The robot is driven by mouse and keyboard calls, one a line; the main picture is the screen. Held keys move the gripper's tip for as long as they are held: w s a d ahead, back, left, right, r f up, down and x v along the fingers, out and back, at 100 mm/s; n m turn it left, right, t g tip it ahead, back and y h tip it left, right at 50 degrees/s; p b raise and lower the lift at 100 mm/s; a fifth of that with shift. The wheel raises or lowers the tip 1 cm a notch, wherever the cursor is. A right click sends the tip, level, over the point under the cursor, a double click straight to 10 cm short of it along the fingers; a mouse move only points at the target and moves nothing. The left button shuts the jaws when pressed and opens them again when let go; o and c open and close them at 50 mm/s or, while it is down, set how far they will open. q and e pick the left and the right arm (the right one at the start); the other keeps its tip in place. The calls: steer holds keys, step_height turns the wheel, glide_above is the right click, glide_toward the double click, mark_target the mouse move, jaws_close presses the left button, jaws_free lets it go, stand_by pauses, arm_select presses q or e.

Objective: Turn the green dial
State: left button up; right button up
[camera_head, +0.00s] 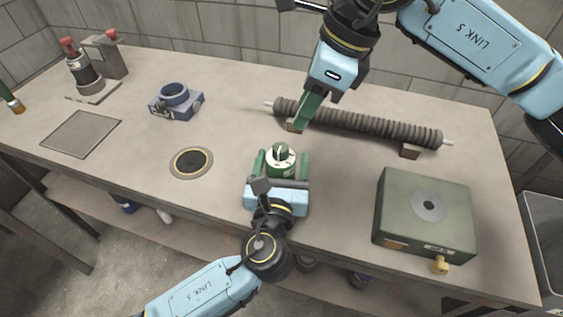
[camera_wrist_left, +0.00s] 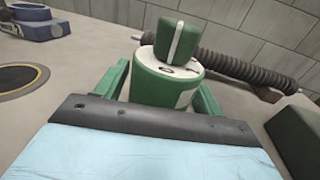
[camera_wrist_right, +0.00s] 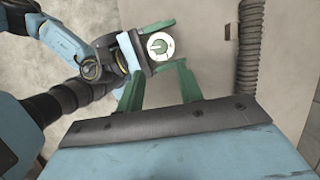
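The green dial (camera_head: 281,149) is a knob with a white line, on top of an upright green canister (camera_head: 281,165) with a white top. The knob also shows large in the left wrist view (camera_wrist_left: 176,38). My left gripper (camera_head: 281,166) has one finger on each side of the canister body, below the knob, and appears shut on it; no clear gap shows. My right gripper (camera_head: 303,117) is above the table, behind and right of the dial, apart from it. Its fingers are open and empty. The right wrist view shows the dial (camera_wrist_right: 160,46) beyond the fingers.
A ribbed mesh tube (camera_head: 365,121) lies on blocks behind the dial. A green-grey box (camera_head: 425,215) stands at the right. A blue clamp-like part (camera_head: 175,101), a round plate (camera_head: 191,162) and a square plate (camera_head: 81,133) are at the left. Red-topped equipment (camera_head: 85,72) stands far left.

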mark_target(281, 147)
arm_select(q)
steer(key=c, duration=0.7)
steer(key=shift+c, duration=0.9)
arm_select(e)
steer(key=shift+o, duration=1.3)
steer(key=a+r+m+h, duration=0.3)
steer(key=a+m+h, duration=0.1)
steer(key=m, duration=1.5)
steer(key=shift+g, duration=0.3)
steer(key=f, duration=1.2)
steer(key=shift+w+f, duration=0.15)
steer(key=shift+w, duration=0.2)
steer(key=shift+c, duration=0.2)
